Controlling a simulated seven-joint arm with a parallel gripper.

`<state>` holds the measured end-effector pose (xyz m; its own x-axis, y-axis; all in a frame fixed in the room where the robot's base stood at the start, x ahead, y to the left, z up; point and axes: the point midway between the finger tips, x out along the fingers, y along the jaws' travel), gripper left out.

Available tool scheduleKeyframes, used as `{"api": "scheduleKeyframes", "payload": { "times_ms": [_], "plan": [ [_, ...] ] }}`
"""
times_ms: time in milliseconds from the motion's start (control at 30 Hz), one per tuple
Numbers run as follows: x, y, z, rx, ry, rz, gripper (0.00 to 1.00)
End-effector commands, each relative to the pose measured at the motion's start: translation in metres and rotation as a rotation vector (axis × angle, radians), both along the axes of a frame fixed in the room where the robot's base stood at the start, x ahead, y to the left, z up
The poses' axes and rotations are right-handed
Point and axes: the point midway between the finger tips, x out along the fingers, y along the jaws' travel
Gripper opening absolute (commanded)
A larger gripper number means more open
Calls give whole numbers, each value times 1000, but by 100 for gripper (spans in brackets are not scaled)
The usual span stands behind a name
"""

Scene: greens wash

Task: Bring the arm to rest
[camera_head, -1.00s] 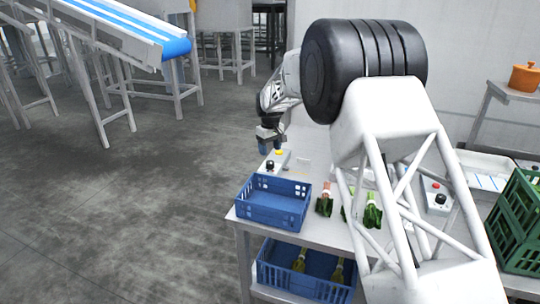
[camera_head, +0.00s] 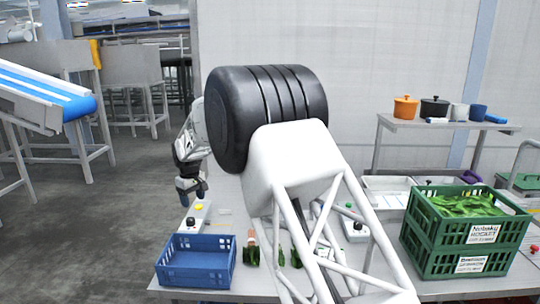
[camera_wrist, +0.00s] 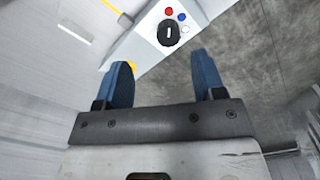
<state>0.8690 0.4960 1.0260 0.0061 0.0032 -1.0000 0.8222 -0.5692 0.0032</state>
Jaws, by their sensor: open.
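My gripper (camera_head: 192,190) hangs at the left end of the arm in the head view, above the back left of the table and near a small control box. In the wrist view my gripper (camera_wrist: 164,85) has its two blue fingers apart, with nothing between them. The control box (camera_wrist: 150,42) with a black knob and red and blue buttons shows beyond the fingertips. My arm is bent, and its dark rounded link and white lattice link hide the middle of the table.
A blue crate (camera_head: 176,274) stands at the table's front left. Green crates (camera_head: 427,261) of leaves stand at the right. Bunched greens (camera_head: 252,256) lie in the middle. A shelf (camera_head: 437,128) with pots is at the back right. A conveyor (camera_head: 45,92) stands at the left.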

Motion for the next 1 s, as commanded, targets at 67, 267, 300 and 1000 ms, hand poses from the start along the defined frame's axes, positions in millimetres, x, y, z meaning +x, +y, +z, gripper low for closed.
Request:
{"api": "scheduleKeyframes", "payload": {
  "times_ms": [67, 267, 300, 1000],
  "plan": [
    [-5, -16, 14, 3, -6, -20, 63],
    [-23, -66, 47, 10, -19, -87, 63],
    [-28, -77, 54, 12, -22, -101, 63],
    [-141, -252, 146, 39, -74, -359, 63]
  ]
}}
